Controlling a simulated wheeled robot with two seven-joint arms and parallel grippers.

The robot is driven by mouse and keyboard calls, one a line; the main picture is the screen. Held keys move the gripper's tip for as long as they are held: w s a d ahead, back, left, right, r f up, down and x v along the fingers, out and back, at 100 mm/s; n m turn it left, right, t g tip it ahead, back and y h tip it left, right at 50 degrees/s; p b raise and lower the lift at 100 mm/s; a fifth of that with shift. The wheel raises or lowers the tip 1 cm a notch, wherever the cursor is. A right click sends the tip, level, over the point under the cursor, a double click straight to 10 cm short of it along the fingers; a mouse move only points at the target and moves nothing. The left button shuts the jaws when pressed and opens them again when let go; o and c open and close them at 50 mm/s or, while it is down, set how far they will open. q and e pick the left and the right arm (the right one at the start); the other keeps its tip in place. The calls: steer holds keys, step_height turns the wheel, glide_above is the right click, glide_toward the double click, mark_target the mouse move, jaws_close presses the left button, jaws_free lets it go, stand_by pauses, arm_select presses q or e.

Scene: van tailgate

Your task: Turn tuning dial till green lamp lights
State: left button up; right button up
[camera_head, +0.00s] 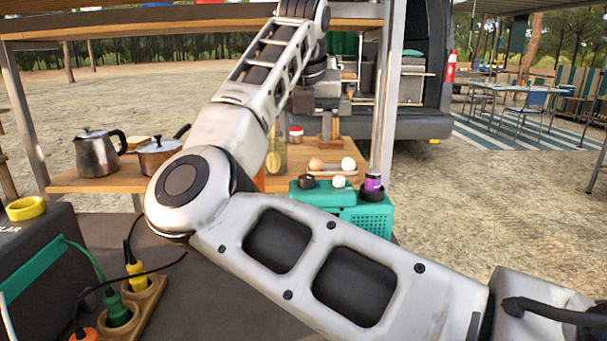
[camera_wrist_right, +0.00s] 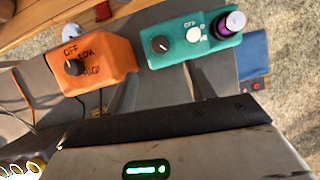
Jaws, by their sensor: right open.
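A teal box with a slotted front (camera_head: 368,218) stands beyond my arm in the head view. On its top are a black dial (camera_head: 306,182), a round white piece (camera_head: 338,181) and a purple-and-black cylinder (camera_head: 373,181). The wrist view also shows the teal box (camera_wrist_right: 178,58), with its black dial (camera_wrist_right: 160,45), white piece (camera_wrist_right: 193,34) and purple cylinder (camera_wrist_right: 231,22). No lit green lamp shows on it. My left gripper is out of view.
An orange box (camera_wrist_right: 100,62) with a dial marked OFF stands left of the teal box. A wooden shelf (camera_head: 95,184) holds a kettle (camera_head: 97,155), a pot (camera_head: 158,157) and two egg-like objects. A socket strip (camera_head: 148,296) with plugs lies front left. Shelf posts stand nearby.

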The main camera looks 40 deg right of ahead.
mark_target(306, 177)
steer(key=b+x, duration=0.1)
steer(key=x, duration=1)
steer(key=shift+w, duration=0.1)
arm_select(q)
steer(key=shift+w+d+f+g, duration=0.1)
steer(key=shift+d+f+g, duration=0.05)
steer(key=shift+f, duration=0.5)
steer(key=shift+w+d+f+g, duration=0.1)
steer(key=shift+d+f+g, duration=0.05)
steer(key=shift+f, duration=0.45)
arm_select(e)
steer(key=c, duration=1)
steer(key=shift+r+m+p, duration=0.2)
steer(key=shift+m+p, duration=0.15)
steer(key=shift+m, duration=0.35)
steer(key=shift+w+m+g+h+p, duration=0.1)
steer(key=shift+m+g+h+p, duration=0.2)
steer(key=shift+m+g+p, duration=0.45)
steer(key=shift+m, duration=0.45)
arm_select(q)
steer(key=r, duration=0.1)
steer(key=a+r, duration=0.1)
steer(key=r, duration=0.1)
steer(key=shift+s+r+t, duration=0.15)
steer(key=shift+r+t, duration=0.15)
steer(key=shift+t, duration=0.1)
arm_select(e)
steer(key=shift+f, duration=0.15)
